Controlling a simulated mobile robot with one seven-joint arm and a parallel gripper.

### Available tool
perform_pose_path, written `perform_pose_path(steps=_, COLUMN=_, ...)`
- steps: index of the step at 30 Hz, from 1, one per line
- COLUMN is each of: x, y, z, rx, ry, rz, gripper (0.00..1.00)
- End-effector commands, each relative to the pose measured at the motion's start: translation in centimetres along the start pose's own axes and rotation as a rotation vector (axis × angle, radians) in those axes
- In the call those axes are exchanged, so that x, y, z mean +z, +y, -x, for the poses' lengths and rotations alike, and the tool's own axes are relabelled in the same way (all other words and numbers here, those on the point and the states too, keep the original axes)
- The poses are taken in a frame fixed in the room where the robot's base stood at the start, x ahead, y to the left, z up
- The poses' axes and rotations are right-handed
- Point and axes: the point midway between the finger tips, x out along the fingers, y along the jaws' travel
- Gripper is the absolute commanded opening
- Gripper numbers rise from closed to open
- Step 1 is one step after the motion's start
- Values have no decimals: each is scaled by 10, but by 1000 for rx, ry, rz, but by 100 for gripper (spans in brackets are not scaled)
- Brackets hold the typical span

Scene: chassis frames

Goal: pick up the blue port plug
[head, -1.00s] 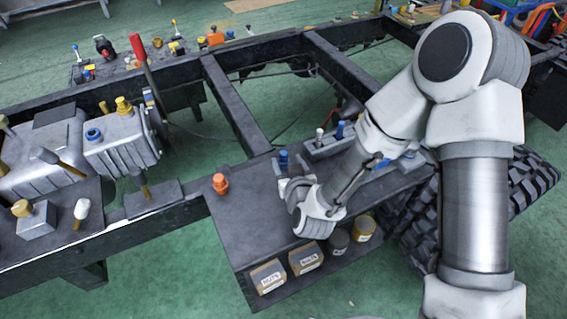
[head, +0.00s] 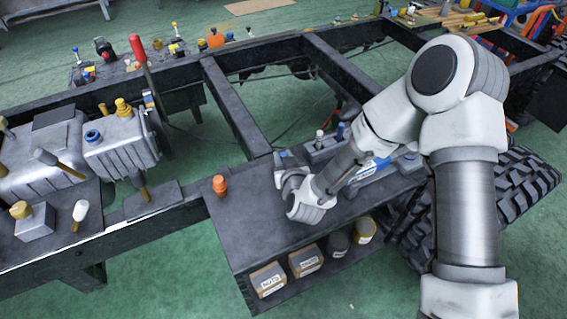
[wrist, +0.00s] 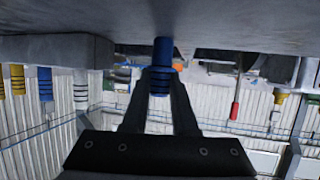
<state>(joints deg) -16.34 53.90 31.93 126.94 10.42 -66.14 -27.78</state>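The blue port plug (wrist: 163,50) shows in the wrist view, which looks upside down. It stands upright on the dark shelf surface, with its ribbed end between the two fingers of my gripper (wrist: 160,72). The fingers sit against both sides of the plug and look shut on it. The plug still appears to touch the surface. In the head view my gripper (head: 283,165) is low over the shelf (head: 240,225), and its fingers are mostly hidden by my wrist. A bit of blue (head: 281,154) shows just beyond it.
An orange plug (head: 220,185) stands to the left on the shelf. A grey block (head: 322,146) with plugs is behind right, and shows in the wrist view (wrist: 60,50) with yellow, blue and grey plugs. Labelled boxes (head: 268,279) and cans sit below. A red-handled lever (head: 140,55) rises at left.

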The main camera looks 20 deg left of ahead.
Motion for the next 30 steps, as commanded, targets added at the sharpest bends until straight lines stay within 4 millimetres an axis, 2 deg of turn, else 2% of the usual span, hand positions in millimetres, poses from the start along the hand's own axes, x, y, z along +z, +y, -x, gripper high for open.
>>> perform_pose_path(steps=1, x=0, y=0, z=0, rx=0, ry=0, rz=0, gripper=13)
perform_pose_path(steps=3, x=0, y=0, z=0, rx=0, ry=0, rz=0, gripper=0)
perform_pose_path(steps=16, x=-1, y=0, z=0, rx=0, ry=1, rz=0, gripper=0)
perform_pose_path(steps=22, x=-14, y=0, z=5, rx=0, ry=3, rz=2, gripper=0)
perform_pose_path(steps=28, x=-49, y=0, z=19, rx=0, ry=4, rz=3, gripper=0)
perform_pose_path(steps=30, x=-44, y=0, z=38, rx=-1, ry=0, rz=3, gripper=0)
